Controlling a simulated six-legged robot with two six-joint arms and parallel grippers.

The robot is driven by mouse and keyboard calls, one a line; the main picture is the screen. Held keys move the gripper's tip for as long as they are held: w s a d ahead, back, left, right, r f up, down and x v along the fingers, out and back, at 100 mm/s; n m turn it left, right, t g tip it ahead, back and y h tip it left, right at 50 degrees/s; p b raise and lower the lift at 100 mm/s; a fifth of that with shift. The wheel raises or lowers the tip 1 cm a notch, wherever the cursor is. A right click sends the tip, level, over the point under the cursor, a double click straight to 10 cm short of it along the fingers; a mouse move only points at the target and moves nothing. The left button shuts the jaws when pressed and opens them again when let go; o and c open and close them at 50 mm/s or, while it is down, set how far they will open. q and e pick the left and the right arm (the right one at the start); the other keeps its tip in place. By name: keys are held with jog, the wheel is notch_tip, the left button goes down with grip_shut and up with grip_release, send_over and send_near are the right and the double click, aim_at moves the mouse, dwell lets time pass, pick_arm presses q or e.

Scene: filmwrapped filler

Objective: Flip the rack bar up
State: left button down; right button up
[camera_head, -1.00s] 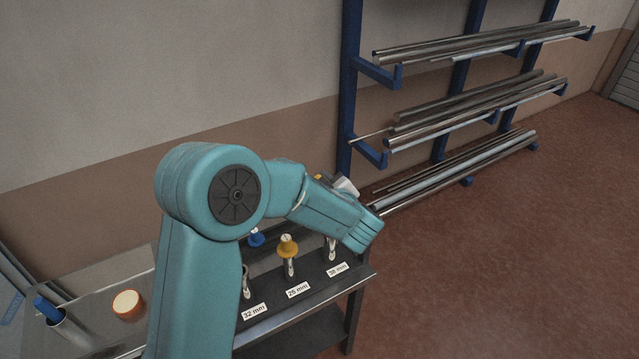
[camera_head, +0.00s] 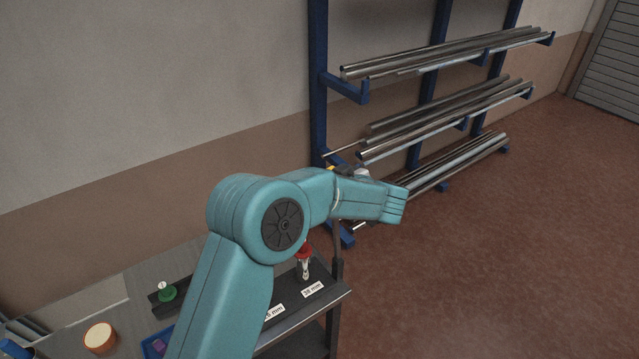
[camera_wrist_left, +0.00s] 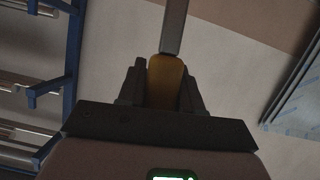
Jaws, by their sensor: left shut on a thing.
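My left gripper (camera_wrist_left: 163,72) is shut on a yellow-ended grey bar (camera_wrist_left: 168,70) in the left wrist view. The grey part of the bar runs up out of the top of that view. In the head view my left gripper (camera_head: 348,171) is partly hidden behind my own teal arm, with a bit of yellow beside it. The blue storage rack (camera_head: 318,75) stands against the wall, its tiers loaded with metal pipes. I cannot tell whether the held bar is joined to the rack. My right gripper is not in view.
A dark bench (camera_head: 332,299) with labelled tool slots stands beside my arm. A red-topped tool (camera_head: 303,262) is in one slot. An orange-rimmed cup (camera_head: 100,338) and a green-topped piece (camera_head: 166,292) are on the left. The reddish floor at right is clear.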

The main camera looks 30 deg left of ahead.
pick_arm(q)
jog(key=shift+w+d, duration=0.1)
jog(key=shift+w, duration=0.1)
jog(key=shift+r, duration=0.15)
jog(key=c, duration=1.1)
grip_release()
jog(key=shift+w, duration=0.1)
jog(key=shift+o, duration=1.3)
jog(key=shift+w+d, duration=0.1)
jog(key=shift+s+d, duration=0.2)
jog(key=shift+s, duration=0.05)
jog(key=b+v, duration=0.3)
jog(key=v, duration=1.2)
jog(key=shift+w+d+r, duration=0.2)
jog(key=shift+d, duration=0.2)
